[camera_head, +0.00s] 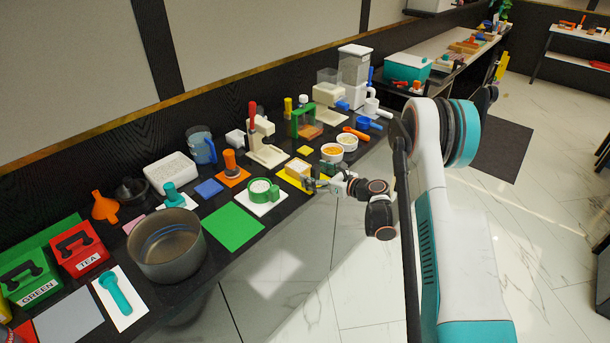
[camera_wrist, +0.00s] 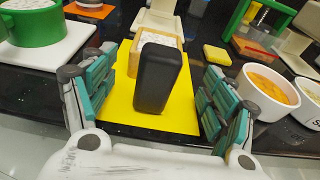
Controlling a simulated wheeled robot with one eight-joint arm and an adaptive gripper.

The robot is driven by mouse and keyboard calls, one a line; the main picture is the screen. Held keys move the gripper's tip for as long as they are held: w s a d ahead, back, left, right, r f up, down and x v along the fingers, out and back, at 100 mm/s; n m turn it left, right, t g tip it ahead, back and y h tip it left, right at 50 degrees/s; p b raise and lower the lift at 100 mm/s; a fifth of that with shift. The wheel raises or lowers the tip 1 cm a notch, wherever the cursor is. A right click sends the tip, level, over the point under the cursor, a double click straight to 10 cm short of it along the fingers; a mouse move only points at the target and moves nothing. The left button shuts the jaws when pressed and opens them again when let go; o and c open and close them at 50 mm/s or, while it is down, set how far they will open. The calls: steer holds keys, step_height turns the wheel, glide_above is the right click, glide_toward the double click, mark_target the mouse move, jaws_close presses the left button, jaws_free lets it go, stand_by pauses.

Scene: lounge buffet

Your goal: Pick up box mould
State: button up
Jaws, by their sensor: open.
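The box mould (camera_head: 298,168) is a small light-wood box with a speckled white filling, on a yellow mat (camera_head: 318,181). In the wrist view the box mould (camera_wrist: 158,38) lies at the far part of the yellow mat (camera_wrist: 185,115). A black upright block (camera_wrist: 158,80), which looks like its handle, stands on its near side and hides part of it. My gripper (camera_wrist: 158,103) is open, with its fingers to the left and right of the black block and apart from it. In the head view my gripper (camera_head: 314,184) is at the mat's near right edge.
A green round mould (camera_wrist: 32,22) on a white board is close on the left. White bowls with orange (camera_wrist: 268,86) and pale (camera_wrist: 308,98) contents stand close on the right. A yellow sponge-like block (camera_wrist: 217,54) lies behind. The counter is crowded; open floor lies in front.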

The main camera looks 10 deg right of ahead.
mark_target(306, 171)
steer(key=b+x, duration=0.1)
steer(key=x, duration=0.1)
steer(key=b+x, duration=0.1)
steer(key=x, duration=0.2)
steer(key=shift+s+a+r, duration=0.1)
steer(key=shift+a, duration=0.25)
steer(key=c, duration=1.3)
